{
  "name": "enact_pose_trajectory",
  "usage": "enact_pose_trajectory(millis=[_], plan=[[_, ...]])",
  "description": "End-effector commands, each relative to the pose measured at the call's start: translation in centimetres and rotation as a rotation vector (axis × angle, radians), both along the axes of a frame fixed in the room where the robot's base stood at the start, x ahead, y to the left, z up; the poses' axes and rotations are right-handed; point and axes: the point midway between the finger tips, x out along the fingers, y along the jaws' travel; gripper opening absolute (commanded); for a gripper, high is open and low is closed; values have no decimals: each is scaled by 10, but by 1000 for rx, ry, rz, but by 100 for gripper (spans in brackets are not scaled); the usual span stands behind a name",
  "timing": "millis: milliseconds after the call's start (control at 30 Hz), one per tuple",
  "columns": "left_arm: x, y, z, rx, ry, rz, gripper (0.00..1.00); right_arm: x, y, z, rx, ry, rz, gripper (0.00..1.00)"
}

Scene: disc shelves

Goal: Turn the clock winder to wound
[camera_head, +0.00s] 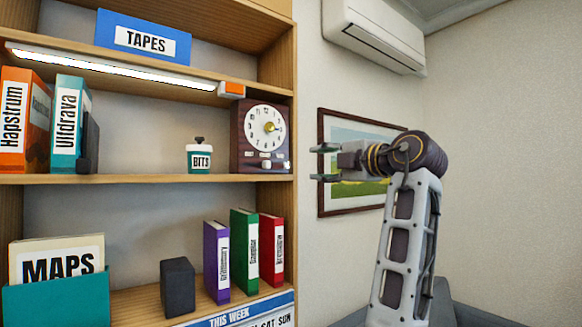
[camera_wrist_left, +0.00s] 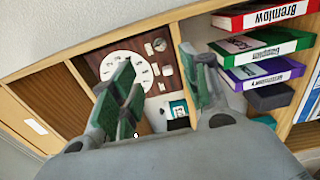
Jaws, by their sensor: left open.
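A dark wooden clock (camera_head: 239,142) with a white round dial stands at the right end of the middle shelf. A brass knob (camera_head: 270,127) shows on the dial. Small pale fittings (camera_head: 266,163) sit on the clock's front below the dial; I cannot read which setting the winder is at. The clock also shows in the left wrist view (camera_wrist_left: 96,64), partly behind a finger. My left gripper (camera_head: 323,162) is open and empty, to the right of the clock and apart from it. Its fingers also show in the left wrist view (camera_wrist_left: 165,88). My right gripper is not in view.
A BITS jar (camera_head: 199,158) stands left of the clock. A light bar (camera_head: 110,66) runs under the shelf above. Purple, green and red binders (camera_head: 244,250) and a dark block (camera_head: 177,287) stand on the shelf below. A framed picture (camera_head: 321,135) hangs on the wall behind my gripper.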

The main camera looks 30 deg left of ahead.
Motion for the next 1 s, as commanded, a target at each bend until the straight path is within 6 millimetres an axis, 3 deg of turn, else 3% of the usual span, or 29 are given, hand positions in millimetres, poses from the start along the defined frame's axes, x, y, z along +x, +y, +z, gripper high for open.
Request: enact_pose_trajectory(millis=[367,1000], plan=[[6,14,0,-1,1,0,46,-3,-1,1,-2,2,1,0],[37,89,1,-1,1,1,46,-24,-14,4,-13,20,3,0]])
